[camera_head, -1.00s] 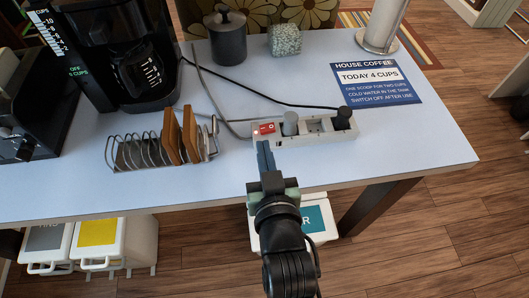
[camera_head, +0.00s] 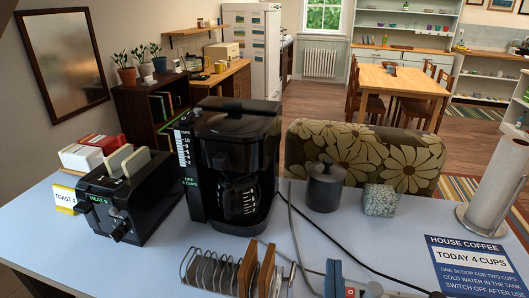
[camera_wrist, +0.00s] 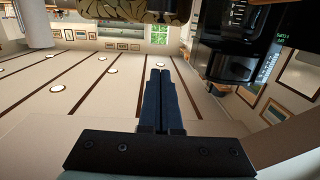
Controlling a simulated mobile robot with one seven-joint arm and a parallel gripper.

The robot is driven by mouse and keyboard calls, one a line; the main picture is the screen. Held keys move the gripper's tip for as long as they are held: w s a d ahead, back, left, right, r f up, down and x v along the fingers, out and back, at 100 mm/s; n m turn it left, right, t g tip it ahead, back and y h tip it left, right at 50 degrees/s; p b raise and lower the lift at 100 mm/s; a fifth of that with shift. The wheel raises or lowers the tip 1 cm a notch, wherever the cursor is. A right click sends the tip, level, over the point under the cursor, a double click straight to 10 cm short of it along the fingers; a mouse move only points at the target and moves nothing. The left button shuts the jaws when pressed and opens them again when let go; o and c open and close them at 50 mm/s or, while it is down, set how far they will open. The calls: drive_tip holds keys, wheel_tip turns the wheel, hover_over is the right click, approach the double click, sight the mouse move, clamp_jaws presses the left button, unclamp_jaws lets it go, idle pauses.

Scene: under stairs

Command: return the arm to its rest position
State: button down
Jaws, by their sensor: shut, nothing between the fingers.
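My gripper (camera_head: 334,274) shows at the bottom edge of the head view, only its dark blue fingers in sight, in front of the power strip (camera_head: 372,290). The rest of my arm is below the picture. In the wrist view my gripper (camera_wrist: 160,72) has its two fingers together with nothing between them. The power strip is mostly cut off by the bottom edge. The wrist view looks upside down, with ceiling lamps below and the coffee maker (camera_wrist: 228,62) at the upper right.
The table holds a toaster (camera_head: 125,200), a coffee maker (camera_head: 235,150), a toast rack (camera_head: 215,272), a dark canister (camera_head: 325,188), a speckled block (camera_head: 380,200), a paper roll (camera_head: 495,185) and a blue sign (camera_head: 475,265). A flowered chair (camera_head: 365,155) stands behind.

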drive_tip(key=w+a+r+n+t+y, duration=0.1)
drive_tip(key=a+r+t, duration=0.15)
drive_tip(key=r, duration=0.75)
drive_tip(key=w+a+r+t, duration=0.1)
drive_tip(key=a+r+t, duration=0.15)
drive_tip(key=r, duration=0.85)
drive_tip(key=s+a+r+t+y, duration=0.1)
drive_tip(key=s+a+r+t, duration=0.1)
drive_tip(key=r, duration=0.8)
drive_tip(key=s+a+r+n+t+y, duration=0.1)
drive_tip(key=s+a+r+t+y, duration=0.1)
drive_tip(key=s+r, duration=0.4)
wheel_tip(320, 180, up, 4)
drive_tip(key=a+t, duration=0.1)
drive_tip(key=a, duration=0.1)
drive_tip(key=shift+a+n+p, duration=0.3)
drive_tip(key=shift+a+p, duration=0.05)
drive_tip(key=shift+p, duration=0.05)
